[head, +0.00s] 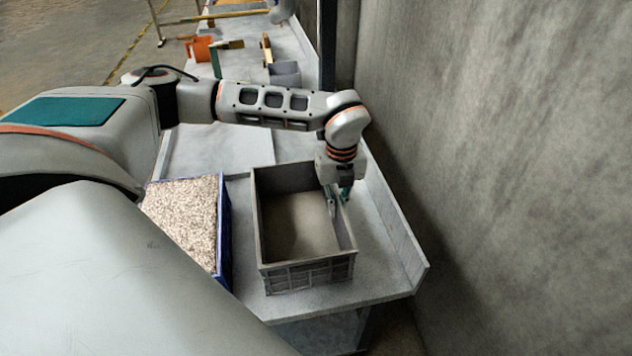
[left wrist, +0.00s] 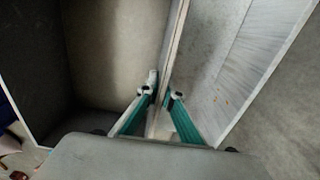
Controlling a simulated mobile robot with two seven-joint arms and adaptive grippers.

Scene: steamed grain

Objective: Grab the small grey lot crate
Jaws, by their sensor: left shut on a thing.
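The small grey lot crate (head: 306,273) stands upright on the grey bench near its front right end. It looks empty inside. My left gripper (head: 339,200) points down at the crate's right wall, with one finger inside and one outside. In the left wrist view the fingers (left wrist: 160,97) are shut on the crate's wall (left wrist: 173,50), near its rim. The crate appears to rest on the bench top. My right gripper is in neither view.
A blue crate of pale grain (head: 226,235) stands close to the left of the grey crate. A raised bench edge (head: 398,225) and a concrete wall (head: 490,130) lie to the right. Farther back are an orange bin (head: 199,49) and a small grey bin (head: 285,74).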

